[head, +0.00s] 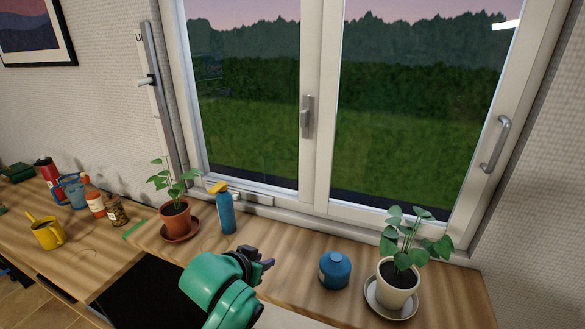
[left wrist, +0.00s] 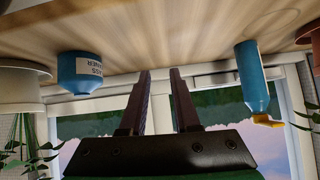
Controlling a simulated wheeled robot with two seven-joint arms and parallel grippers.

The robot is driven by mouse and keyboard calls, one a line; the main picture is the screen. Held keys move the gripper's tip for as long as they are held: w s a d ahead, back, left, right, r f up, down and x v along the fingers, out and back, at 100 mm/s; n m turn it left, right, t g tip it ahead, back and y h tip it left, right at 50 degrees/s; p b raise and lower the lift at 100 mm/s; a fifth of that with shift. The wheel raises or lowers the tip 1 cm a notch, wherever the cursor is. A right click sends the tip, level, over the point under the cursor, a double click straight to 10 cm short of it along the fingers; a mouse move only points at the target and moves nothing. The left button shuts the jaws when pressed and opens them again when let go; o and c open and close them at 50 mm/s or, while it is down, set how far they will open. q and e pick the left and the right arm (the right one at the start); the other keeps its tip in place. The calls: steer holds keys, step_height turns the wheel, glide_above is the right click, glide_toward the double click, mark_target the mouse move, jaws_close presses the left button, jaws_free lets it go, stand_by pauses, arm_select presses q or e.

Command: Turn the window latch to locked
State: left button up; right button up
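The window has a white frame, and a grey latch handle (head: 307,116) sits upright on its middle post in the head view. Another grey handle (head: 495,145) is on the right side of the frame. My left gripper (head: 268,259) is above the wooden sill, below and left of the middle latch, well apart from it. In the left wrist view, the two dark fingers (left wrist: 160,74) stand apart with nothing between them; the window shows upside down behind. I cannot make out the latch there. My right gripper is not in view.
On the sill (head: 300,262) stand a potted plant (head: 175,221), a blue bottle with a yellow top (head: 226,212), a blue round container (head: 334,270) and a pale-potted plant (head: 397,285). A yellow mug (head: 48,235) and jars are at left. The space before the middle latch is clear.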

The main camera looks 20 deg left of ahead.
arm_select(q)
steer(key=w+d+r+t, duration=0.1)
steer(key=w+r+t, duration=0.4)
steer(key=r, duration=0.7)
steer(key=t, duration=0.3)
glide_toward(303, 116)
steer(key=shift+h, duration=0.4)
steer(key=w+p, duration=0.4)
steer(key=w, duration=0.6)
steer(key=shift+w+d+r+p, duration=0.1)
steer(key=shift+p, duration=0.3)
steer(key=shift+w, duration=0.3)
steer(key=shift+c, duration=0.3)
jaws_close()
